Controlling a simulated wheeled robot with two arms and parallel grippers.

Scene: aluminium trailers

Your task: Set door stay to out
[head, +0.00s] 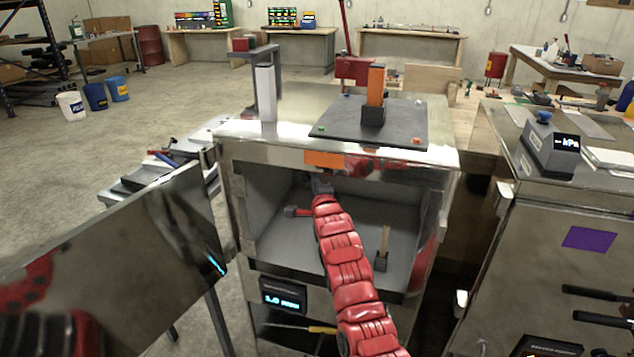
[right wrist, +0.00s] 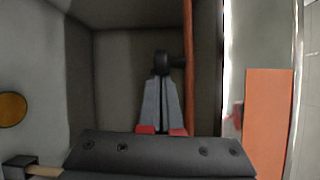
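The metal cabinet (head: 235,152) stands ahead, its door (head: 120,245) swung open to the left. My right arm reaches into its upper compartment. My right gripper (head: 321,183) is small and partly hidden there. In the right wrist view its grey fingers (right wrist: 162,85) are close together, with a narrow dark gap. Their tips are at a black knob (right wrist: 162,61) joined to a reddish-brown upright bar (right wrist: 188,65). I cannot tell whether they grip it. No part is clearly identifiable as the door stay. My left gripper is not in view.
A small red-ended handle (head: 296,211) and a wooden-handled piece (head: 384,243) are inside the compartment. A dark plate (head: 345,125) with an orange upright block (head: 376,84) lies on top. A second cabinet (head: 545,215) stands close on the right.

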